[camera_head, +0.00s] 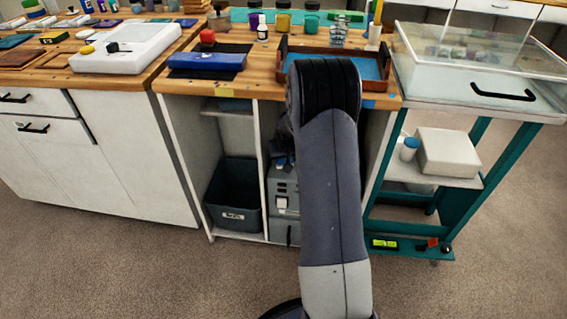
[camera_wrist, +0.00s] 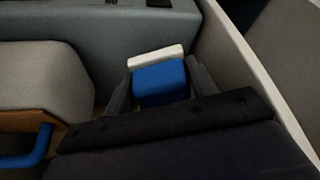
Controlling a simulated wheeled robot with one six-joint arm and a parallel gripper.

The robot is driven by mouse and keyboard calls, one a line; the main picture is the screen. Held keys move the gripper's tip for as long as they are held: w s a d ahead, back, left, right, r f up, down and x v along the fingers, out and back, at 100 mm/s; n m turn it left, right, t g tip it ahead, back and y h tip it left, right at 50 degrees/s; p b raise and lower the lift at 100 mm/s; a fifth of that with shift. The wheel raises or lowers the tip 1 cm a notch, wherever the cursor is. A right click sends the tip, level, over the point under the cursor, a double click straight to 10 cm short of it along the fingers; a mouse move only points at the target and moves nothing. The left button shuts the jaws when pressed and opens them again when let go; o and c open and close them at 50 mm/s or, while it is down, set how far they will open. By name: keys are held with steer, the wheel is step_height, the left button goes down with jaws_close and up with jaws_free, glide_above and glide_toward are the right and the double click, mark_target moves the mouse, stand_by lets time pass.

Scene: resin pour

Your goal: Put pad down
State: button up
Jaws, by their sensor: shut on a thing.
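The pad (camera_wrist: 161,82) looks like a blue block with a white strip along its far edge. In the wrist view it sits between the two grey fingers of my gripper (camera_wrist: 160,88), which is shut on it. The wrist view is dark, and I cannot tell whether the pad touches a surface below.
A grey machine (camera_head: 285,195) stands in the open cabinet bay beside my arm. A pale panel (camera_wrist: 235,60) runs close along the right in the wrist view. A dark bin (camera_head: 235,192) fills the left bay. A teal-framed cart (camera_head: 470,215) stands at right.

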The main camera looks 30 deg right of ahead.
mark_target(283, 161)
steer(key=shift+w+d, duration=0.15)
steer(key=shift+w, duration=0.6)
steer(key=shift+w+f+b, duration=0.1)
steer(key=shift+f+b, duration=0.55)
steer(key=shift+f, duration=1.1)
steer(key=shift+f, duration=0.1)
steer(key=o, duration=0.9)
steer(key=shift+r, duration=0.25)
steer(key=v, duration=0.2)
steer(key=p+v, duration=0.1)
steer(key=v, duration=0.2)
steer(key=shift+p, duration=0.3)
steer(key=s, duration=0.4)
steer(key=s+a, duration=0.1)
steer(key=s, duration=0.3)
steer(key=s+a, duration=0.1)
steer(key=s, duration=0.2)
steer(key=shift+s+a+f+p, duration=0.2)
steer(key=shift+s+p, duration=0.1)
steer(key=shift+s, duration=0.1)
